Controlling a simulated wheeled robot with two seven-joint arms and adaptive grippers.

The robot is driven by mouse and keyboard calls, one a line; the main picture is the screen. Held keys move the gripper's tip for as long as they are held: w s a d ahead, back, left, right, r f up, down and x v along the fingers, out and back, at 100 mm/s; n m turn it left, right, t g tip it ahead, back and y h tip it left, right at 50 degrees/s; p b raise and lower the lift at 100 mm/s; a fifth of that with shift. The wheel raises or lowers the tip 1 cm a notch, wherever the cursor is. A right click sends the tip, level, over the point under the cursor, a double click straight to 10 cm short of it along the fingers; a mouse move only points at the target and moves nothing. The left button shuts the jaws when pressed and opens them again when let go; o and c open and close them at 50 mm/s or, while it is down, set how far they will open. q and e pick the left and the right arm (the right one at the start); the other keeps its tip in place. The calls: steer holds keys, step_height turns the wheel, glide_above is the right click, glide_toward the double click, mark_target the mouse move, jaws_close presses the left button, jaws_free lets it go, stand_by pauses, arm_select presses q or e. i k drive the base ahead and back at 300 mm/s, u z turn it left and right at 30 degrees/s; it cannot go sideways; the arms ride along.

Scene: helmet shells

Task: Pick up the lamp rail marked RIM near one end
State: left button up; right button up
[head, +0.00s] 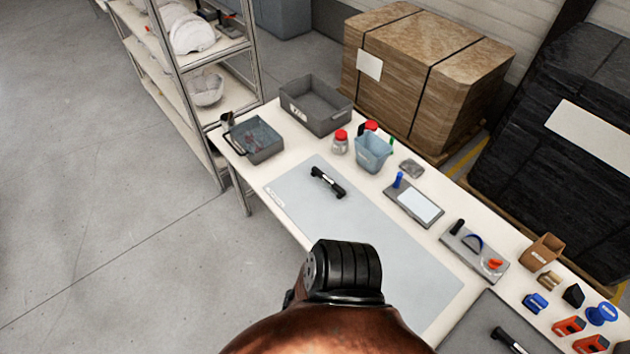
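A short black rail (327,182) with thicker ends and a pale label in its middle lies on the light grey mat (375,250) on the white table. A second black bar (508,340) lies on a darker grey surface at the lower right, partly cut off by the picture's edge. The label on the first rail is too small to read, so I cannot tell which one is marked RIM. Neither of my grippers shows. A copper and black link of my own arm fills the bottom middle and hides part of the mat.
At the table's far end stand a grey bin (317,104), a shallower tray (254,141), a red-lidded jar (340,142) and a blue-grey container (372,152). Tool trays (474,252) and small blue and orange parts line the right edge. The mat around the first rail is clear.

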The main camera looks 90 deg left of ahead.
mark_target(316, 171)
steer(key=u, duration=2.2)
steer(key=k, duration=0.35)
steer(key=u, duration=0.25)
